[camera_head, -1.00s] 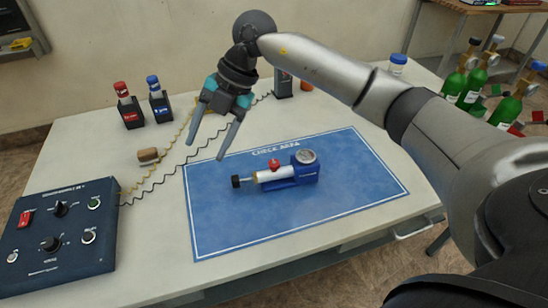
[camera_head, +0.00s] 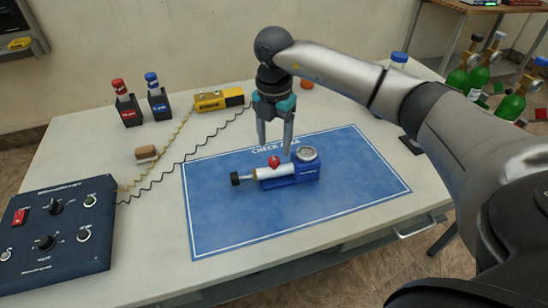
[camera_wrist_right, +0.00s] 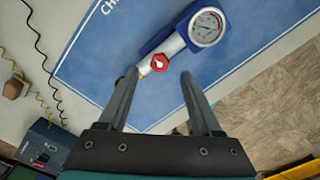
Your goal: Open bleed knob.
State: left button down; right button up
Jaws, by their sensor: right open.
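The bleed knob is a small red knob (camera_head: 274,162) on top of a blue and silver hand-pump gauge device (camera_head: 308,174), which lies on the blue check-area mat (camera_head: 230,222). A round dial gauge (camera_head: 307,154) is at its right end and a black end knob (camera_head: 235,179) at its left. My right gripper (camera_head: 274,150) points down, open and empty, above the red knob. In the right wrist view the red knob (camera_wrist_right: 159,63) shows beyond and between the two open fingers (camera_wrist_right: 155,78), apart from them. My left gripper is not in view.
A dark blue control box (camera_head: 60,225) sits at the left of the table. Green cylinders (camera_head: 481,77) are at the far right.

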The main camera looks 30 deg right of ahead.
aim_at(274, 159)
notch_tip(274, 159, down, 4)
jog(key=shift+f+b, duration=0.1)
jog(key=shift+b, duration=0.25)
jog(key=shift+f, duration=0.4)
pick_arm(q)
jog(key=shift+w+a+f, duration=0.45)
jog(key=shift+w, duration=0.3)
pick_arm(e)
grip_shut()
